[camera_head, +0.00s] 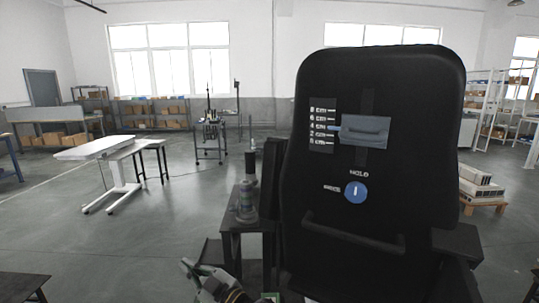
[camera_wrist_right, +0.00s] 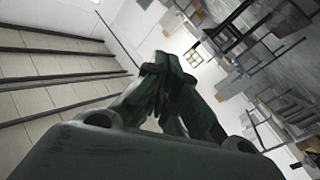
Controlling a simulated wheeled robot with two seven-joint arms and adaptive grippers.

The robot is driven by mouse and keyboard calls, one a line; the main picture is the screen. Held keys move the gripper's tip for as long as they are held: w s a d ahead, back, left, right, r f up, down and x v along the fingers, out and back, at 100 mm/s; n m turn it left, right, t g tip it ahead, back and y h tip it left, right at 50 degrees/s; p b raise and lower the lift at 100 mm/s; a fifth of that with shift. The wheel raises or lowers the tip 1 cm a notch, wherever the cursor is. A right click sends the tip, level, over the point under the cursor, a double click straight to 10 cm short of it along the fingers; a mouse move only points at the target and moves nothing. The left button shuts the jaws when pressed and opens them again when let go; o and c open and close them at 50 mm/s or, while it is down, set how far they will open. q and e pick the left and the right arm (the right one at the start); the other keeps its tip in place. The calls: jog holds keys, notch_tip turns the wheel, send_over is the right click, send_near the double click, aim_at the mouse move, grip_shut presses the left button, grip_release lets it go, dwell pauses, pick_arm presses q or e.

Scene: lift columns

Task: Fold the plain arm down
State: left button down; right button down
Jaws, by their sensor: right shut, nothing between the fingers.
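A tall black padded backrest (camera_head: 425,150) stands upright close in front in the head view. It carries a grey block on a numbered scale (camera_head: 322,125), a blue round knob (camera_head: 355,192) and a black bar handle (camera_head: 352,236). A dark upright piece (camera_head: 272,180) stands along its left side. A flat dark piece (camera_head: 458,241) sticks out at its lower right. I cannot tell which is the plain arm. My right gripper (camera_head: 190,267) is at the bottom, left of the backrest and apart from it. Its green fingers (camera_wrist_right: 170,65) are shut and empty in the wrist view. My left gripper is not in view.
A small dark stand (camera_head: 232,228) with a bottle-like object (camera_head: 246,203) is just left of the backrest. A white-topped table (camera_head: 95,148) stands farther left. A low wooden stand with boxes (camera_head: 480,182) is at the right. The grey floor between is mostly clear.

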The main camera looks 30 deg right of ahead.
jog(key=w+d+r+m+t+h, duration=0.2)
jog(key=d+r+t+h, duration=0.15)
jog(key=r, duration=0.45)
jog(key=w+d+r+m+t+h, duration=0.1)
jog(key=d+r+m+t+h, duration=0.15)
jog(key=r+t, duration=0.4)
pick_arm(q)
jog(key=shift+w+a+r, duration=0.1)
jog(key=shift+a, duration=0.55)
pick_arm(e)
jog(key=d+r+m+g+h, duration=0.2)
jog(key=d+m+g+h, duration=0.4)
jog(key=h, duration=0.5)
jog(key=s+d+r+m+g+h, duration=0.1)
jog(key=d+r+m+g+h, duration=0.2)
jog(key=d+m+g+h, duration=0.3)
jog(key=m+g+h, duration=0.3)
jog(key=m+h, duration=0.2)
jog(key=shift+s+d+r+h, duration=0.15)
jog(key=shift+d+r+h, duration=0.15)
jog(key=shift+h, duration=0.1)
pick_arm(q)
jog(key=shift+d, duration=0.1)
